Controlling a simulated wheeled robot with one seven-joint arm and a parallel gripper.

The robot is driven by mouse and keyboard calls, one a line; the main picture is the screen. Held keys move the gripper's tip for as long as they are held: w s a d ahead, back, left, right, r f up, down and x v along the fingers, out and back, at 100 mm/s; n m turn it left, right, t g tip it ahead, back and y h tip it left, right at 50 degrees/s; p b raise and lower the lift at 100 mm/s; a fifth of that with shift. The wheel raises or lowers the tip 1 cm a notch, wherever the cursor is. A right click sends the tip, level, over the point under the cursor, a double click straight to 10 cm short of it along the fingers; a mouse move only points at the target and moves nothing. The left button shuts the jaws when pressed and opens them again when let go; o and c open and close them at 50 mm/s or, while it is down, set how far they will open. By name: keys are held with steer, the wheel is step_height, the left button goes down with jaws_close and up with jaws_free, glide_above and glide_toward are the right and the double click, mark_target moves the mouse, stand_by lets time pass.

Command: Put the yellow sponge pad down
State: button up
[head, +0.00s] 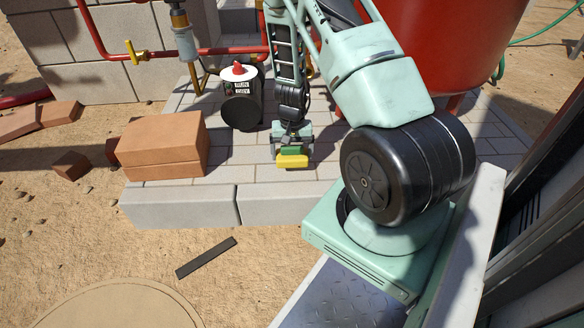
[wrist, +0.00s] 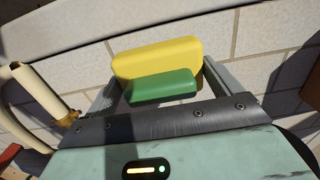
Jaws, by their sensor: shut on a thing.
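The yellow sponge pad (head: 291,161) has a green layer on one side. My gripper (head: 291,152) is shut on it, low over the front part of the pale paved slab (head: 240,172). In the wrist view the yellow sponge pad (wrist: 160,60) sits between the two fingers of my gripper (wrist: 160,85), its green side nearer the camera. Pale paving shows behind it. I cannot tell whether the pad touches the paving.
Stacked orange bricks (head: 163,145) stand left of my gripper. A black canister with a red-topped white lid (head: 241,100) stands behind. A large red tank (head: 440,45) is at the back right. Red pipes (head: 95,35) run behind. Paving around the pad is clear.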

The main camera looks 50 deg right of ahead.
mark_target(292, 162)
step_height(292, 162, down, 4)
steer(key=b, duration=0.2)
steer(key=shift+f+b, duration=0.25)
steer(key=shift+b, duration=0.05)
steer(key=shift+r, duration=0.1)
steer(key=o, duration=0.6)
